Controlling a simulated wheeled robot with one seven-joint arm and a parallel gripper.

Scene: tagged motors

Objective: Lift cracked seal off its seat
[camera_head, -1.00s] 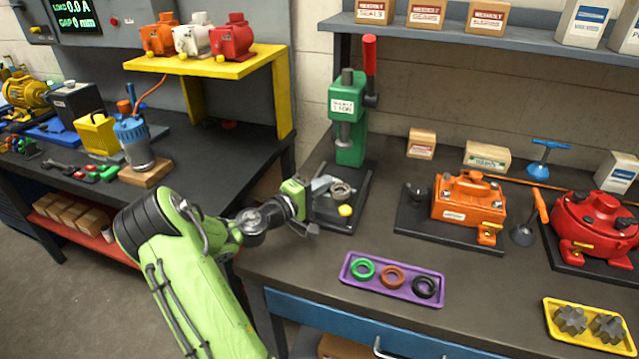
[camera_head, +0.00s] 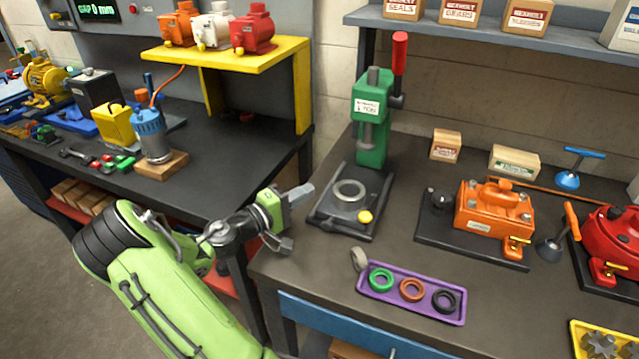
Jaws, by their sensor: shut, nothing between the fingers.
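My gripper (camera_head: 301,194) is shut and empty, left of the green press (camera_head: 371,125) and apart from it. On the press's dark base plate (camera_head: 335,226) lies a round metal ring-shaped seat (camera_head: 349,193), with a yellow knob (camera_head: 365,217) at its front right. A small grey-beige ring (camera_head: 359,260) stands tilted on edge at the left end of the purple tray (camera_head: 440,317). I cannot tell whether it touches the tray or see a crack in it. In the tray lie a green ring (camera_head: 381,279), an orange-brown ring (camera_head: 411,290) and a black ring (camera_head: 444,301).
An orange pump (camera_head: 495,213) on a dark plate and a red motor (camera_head: 612,240) stand to the right. A yellow stand (camera_head: 303,85) rises behind my gripper.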

